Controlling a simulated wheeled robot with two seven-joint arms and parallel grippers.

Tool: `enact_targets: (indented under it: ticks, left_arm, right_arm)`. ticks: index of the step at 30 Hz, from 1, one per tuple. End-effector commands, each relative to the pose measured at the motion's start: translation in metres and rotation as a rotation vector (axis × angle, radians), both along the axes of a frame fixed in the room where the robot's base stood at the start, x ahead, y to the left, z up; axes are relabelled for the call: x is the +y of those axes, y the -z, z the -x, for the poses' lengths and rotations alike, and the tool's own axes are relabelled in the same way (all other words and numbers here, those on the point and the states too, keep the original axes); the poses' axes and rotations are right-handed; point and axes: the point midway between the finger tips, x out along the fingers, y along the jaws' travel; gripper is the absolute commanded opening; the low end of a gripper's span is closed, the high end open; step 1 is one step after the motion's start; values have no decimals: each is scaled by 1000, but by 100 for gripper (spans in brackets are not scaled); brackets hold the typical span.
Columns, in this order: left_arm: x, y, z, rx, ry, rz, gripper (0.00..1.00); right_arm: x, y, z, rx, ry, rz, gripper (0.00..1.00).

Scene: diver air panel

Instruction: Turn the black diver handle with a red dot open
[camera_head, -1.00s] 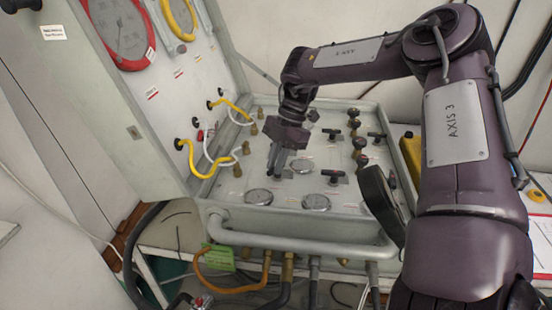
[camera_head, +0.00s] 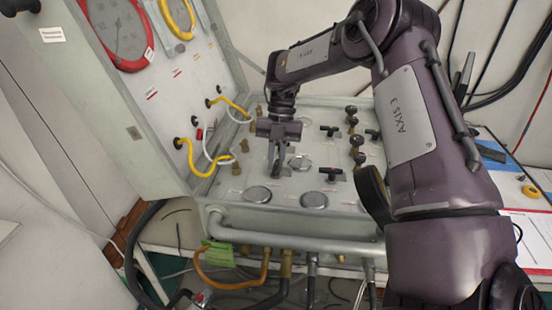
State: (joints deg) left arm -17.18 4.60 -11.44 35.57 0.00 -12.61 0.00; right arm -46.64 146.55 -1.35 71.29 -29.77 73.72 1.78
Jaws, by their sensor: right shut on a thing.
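The panel box (camera_head: 300,222) lies open with black T-shaped handles on its face. My right gripper (camera_head: 277,172) points down at the left part of the face, beside a round gauge. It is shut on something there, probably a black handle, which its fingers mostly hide. Other black handles show in the open: one at the back (camera_head: 330,131), one nearer the front (camera_head: 331,175) and one at the right (camera_head: 372,134). My left gripper is not in view.
Gauges (camera_head: 313,199) sit along the front of the face. Dark knobs (camera_head: 356,141) stand in a row at the right. Yellow and white hoses (camera_head: 204,165) loop from the raised lid at the left. A grey pipe (camera_head: 290,241) runs along the front.

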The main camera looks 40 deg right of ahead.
Motion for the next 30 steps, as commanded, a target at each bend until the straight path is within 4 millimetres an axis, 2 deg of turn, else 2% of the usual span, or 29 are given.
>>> enact_targets:
  ticks: [12, 13, 18, 26, 30]
  left_arm:
    - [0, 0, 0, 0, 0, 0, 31]
    - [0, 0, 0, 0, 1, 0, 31]
    - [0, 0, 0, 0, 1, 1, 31]
    - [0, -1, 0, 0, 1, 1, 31]
    - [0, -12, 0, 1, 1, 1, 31]
  right_arm:
    - [0, -2, -2, -6, -7, 2, 0]
    - [0, -2, -2, -6, -7, 2, 15]
    - [0, -1, -1, -5, -6, 2, 34]
    - [0, -2, -1, -1, -5, 2, 34]
    - [-4, -14, -3, -1, -4, 2, 34]
